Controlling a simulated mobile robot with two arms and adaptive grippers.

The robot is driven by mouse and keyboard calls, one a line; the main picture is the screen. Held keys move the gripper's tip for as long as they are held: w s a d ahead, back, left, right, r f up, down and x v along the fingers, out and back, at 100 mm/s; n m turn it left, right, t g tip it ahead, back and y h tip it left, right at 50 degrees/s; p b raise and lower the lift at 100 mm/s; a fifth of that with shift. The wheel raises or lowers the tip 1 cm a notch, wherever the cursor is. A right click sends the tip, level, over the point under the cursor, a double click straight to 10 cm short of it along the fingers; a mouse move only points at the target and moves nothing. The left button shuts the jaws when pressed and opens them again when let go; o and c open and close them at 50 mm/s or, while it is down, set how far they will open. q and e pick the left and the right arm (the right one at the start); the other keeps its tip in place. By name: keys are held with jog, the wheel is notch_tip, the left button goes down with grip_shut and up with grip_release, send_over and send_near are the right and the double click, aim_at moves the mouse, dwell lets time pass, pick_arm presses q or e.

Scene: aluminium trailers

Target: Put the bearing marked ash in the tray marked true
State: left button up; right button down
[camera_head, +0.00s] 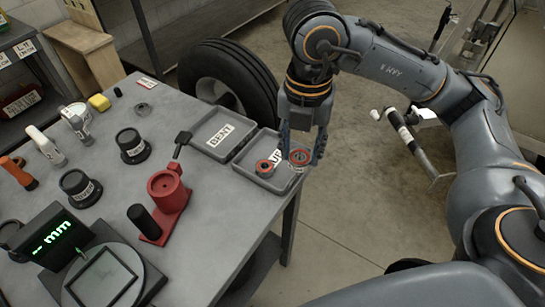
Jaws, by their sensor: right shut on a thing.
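My right gripper (300,152) points down at the front right edge of the table, shut on a red-ringed bearing (300,157). It holds this bearing over the right side of the tray marked true (281,189). A second red-ringed bearing (264,168) lies in the same tray, left of the held one. I cannot read a name on either bearing. My left gripper is not in view.
A tray marked bent (219,134) adjoins behind. A red fixture (167,200) stands left of the trays. Two black labelled round holders (132,147) (80,189) and a gauge with green display (52,237) are further left. A tyre (230,82) stands behind the table.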

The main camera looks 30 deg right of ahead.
jog(key=shift+w+m, duration=0.1)
jog(key=shift+m, duration=0.4)
jog(key=w+d+f, duration=0.2)
jog(key=w+f, duration=0.2)
jog(key=w, duration=0.5)
send_over(273, 159)
jog(key=d, duration=0.2)
jog(key=f, duration=0.2)
jog(key=f+p, duration=0.1)
jog(key=f, duration=0.2)
jog(key=shift+w+d+f, duration=0.15)
jog(key=shift+w+d, duration=0.05)
jog(key=f, duration=0.1)
jog(key=f+p, duration=0.1)
jog(key=f, duration=0.1)
jog(key=shift+w, duration=0.3)
jog(key=shift+f, duration=0.35)
